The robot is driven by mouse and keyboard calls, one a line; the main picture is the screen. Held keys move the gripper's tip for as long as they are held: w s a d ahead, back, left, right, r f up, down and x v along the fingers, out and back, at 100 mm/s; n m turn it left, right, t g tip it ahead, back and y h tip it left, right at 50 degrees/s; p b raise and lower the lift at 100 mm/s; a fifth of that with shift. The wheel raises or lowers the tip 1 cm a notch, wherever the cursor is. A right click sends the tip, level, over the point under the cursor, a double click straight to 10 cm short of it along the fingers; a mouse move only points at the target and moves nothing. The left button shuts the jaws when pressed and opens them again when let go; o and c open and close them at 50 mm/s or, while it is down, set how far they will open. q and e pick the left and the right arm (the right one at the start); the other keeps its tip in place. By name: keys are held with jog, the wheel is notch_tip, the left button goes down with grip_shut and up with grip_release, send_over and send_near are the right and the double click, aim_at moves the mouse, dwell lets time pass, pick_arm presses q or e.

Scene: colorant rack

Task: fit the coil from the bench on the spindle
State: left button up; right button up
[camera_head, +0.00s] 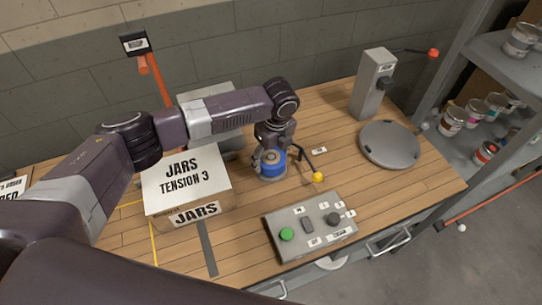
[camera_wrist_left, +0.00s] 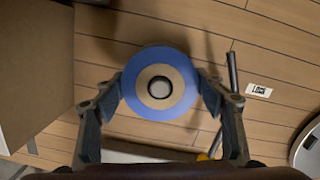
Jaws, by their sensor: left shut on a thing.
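The coil (camera_head: 270,163) is a blue ring with a tan core, and it also shows face-on in the left wrist view (camera_wrist_left: 130,91). My left gripper (camera_head: 271,150) comes down over it from above, with its two fingers (camera_wrist_left: 160,95) shut on opposite sides of its rim. A pale round end, likely the spindle (camera_wrist_left: 159,87), shows in the middle of the core with a dark ring around it. The coil appears around it, but how far down it sits is hidden. My right gripper is not in view.
A cardboard box (camera_head: 186,185) labelled JARS stands close left of the gripper. A crank with a yellow knob (camera_head: 317,177) is just right. A button panel (camera_head: 309,226) lies in front. A round grey plate (camera_head: 390,144) and a grey post (camera_head: 372,85) stand at right.

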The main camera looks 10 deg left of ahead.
pick_arm(q)
jog(key=shift+f+b, duration=0.35)
jog(key=shift+f, duration=0.35)
jog(key=o, duration=1.3)
jog(key=shift+o, duration=0.2)
notch_tip(320, 180, up, 12)
jog(key=s+d, duration=0.1)
jog(key=shift+d, duration=0.1)
